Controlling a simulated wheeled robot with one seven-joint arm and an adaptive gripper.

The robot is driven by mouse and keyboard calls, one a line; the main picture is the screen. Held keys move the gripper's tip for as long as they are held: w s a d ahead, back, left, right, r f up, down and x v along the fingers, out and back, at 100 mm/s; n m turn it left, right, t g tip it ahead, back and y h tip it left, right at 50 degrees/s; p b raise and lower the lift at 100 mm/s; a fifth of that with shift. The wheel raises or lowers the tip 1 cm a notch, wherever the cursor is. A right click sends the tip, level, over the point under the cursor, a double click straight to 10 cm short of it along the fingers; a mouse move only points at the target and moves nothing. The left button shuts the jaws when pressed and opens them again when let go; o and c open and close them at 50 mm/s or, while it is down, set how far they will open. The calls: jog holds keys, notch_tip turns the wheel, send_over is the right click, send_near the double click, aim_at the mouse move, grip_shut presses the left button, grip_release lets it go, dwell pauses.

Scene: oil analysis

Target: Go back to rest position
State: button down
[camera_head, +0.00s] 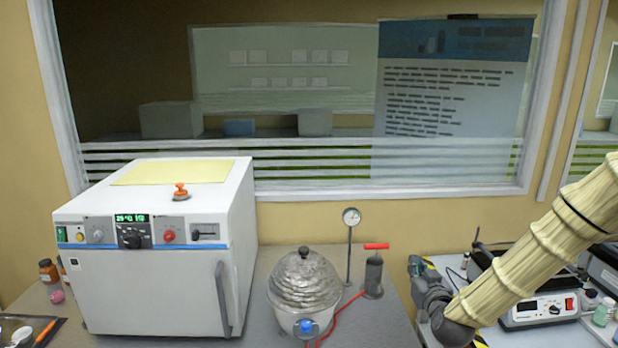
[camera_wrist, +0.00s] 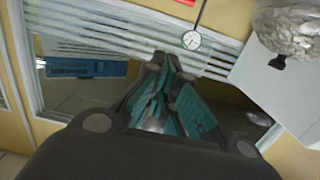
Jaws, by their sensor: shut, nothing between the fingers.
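My gripper (camera_head: 416,266) is at the right of the head view, at the end of my cream-sleeved arm. It is in the air at the edge of the right bench, right of the hand pump. In the wrist view my gripper (camera_wrist: 162,66) shows dark fingers with teal sides. The fingertips come together, and nothing is seen between them. No object is held.
A white oven (camera_head: 150,270) stands at left. A silver domed vessel (camera_head: 305,282), a gauge (camera_head: 351,217) and a hand pump (camera_head: 374,274) with red handle stand mid-bench. A white instrument (camera_head: 538,309) and small bottles (camera_head: 603,311) are at right. A window is behind.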

jog(key=s+a+f+g+b, duration=0.15)
jog(key=s+f, duration=0.35)
jog(key=f, duration=0.5)
jog(key=s+a+f+g+y+b, duration=0.1)
jog(key=s+a+f+g, duration=0.3)
jog(key=f, duration=0.6)
jog(key=s+a+f+g+b, duration=0.1)
jog(key=s+f+g+b, duration=0.1)
jog(key=s+f, duration=0.55)
jog(key=s+f+g+b, duration=0.1)
jog(key=s+f+g, duration=0.2)
jog(key=s+f, duration=0.4)
jog(key=s+f+g+h+b, duration=0.1)
jog(key=s+f, duration=0.6)
jog(key=s, duration=0.7)
jog(key=s+f+g+b, duration=0.3)
jog(key=s+f+g, duration=0.2)
jog(key=s, duration=0.6)
notch_tip(320, 180, down, 3)
jog(key=shift+s+d+r+m+h, duration=0.15)
jog(key=shift+s+d+m+h, duration=0.15)
jog(key=shift+d, duration=0.05)
jog(key=shift+g, duration=0.25)
